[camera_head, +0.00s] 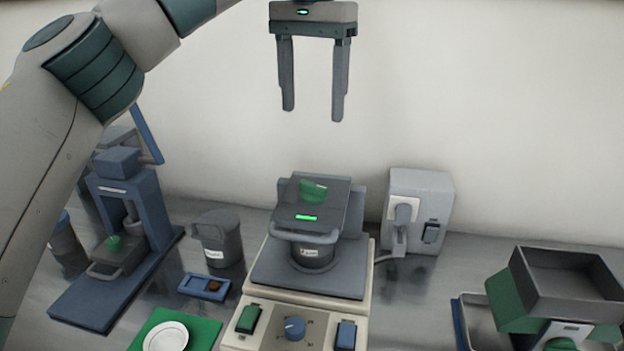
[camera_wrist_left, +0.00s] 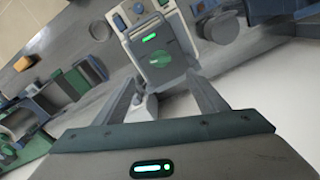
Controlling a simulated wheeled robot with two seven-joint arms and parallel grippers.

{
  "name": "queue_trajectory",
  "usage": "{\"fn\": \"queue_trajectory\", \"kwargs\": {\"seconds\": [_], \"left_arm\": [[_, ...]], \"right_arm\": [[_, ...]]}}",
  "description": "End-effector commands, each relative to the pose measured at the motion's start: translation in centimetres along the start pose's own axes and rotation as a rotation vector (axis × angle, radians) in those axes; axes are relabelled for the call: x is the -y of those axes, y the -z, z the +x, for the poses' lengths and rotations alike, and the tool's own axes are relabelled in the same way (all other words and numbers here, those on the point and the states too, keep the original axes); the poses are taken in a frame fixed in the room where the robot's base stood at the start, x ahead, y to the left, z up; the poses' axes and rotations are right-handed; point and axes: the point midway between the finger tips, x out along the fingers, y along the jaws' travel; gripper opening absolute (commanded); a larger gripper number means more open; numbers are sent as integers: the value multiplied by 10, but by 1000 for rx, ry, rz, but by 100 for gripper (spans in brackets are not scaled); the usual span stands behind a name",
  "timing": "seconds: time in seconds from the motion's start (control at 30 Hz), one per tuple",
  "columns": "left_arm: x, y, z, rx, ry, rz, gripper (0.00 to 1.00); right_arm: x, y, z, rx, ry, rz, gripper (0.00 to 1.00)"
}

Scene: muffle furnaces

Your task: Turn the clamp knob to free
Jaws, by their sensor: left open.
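A green knob (camera_head: 313,190) sits on top of the dark clamp plate (camera_head: 335,210) of the middle machine; I take it for the clamp knob. A dark jar (camera_head: 313,255) stands under the plate. My left gripper (camera_head: 312,113) hangs above the knob, fingers pointing down, open and empty, clear of the machine. In the left wrist view the green knob (camera_wrist_left: 158,58) shows ahead, beyond the open fingers. My right gripper is not in view.
The machine's front panel has a blue dial (camera_head: 295,328), a green switch (camera_head: 248,319) and a blue switch (camera_head: 346,335). A blue press (camera_head: 120,200) and a lidded pot (camera_head: 218,238) stand left. A grey wall box (camera_head: 420,205) and a hopper (camera_head: 565,285) stand right.

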Motion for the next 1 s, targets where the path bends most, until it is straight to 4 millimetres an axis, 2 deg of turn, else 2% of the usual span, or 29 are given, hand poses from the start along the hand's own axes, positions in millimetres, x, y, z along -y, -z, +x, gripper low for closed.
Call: {"fn": "queue_trajectory", "kwargs": {"seconds": [0.33,0.7,1.0], "left_arm": [[1,0,58,2,-1,1,66],[0,0,123,2,0,1,66],[0,0,153,0,-1,-1,66]], "right_arm": [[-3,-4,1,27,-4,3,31],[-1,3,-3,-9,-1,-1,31],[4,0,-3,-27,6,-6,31]]}}
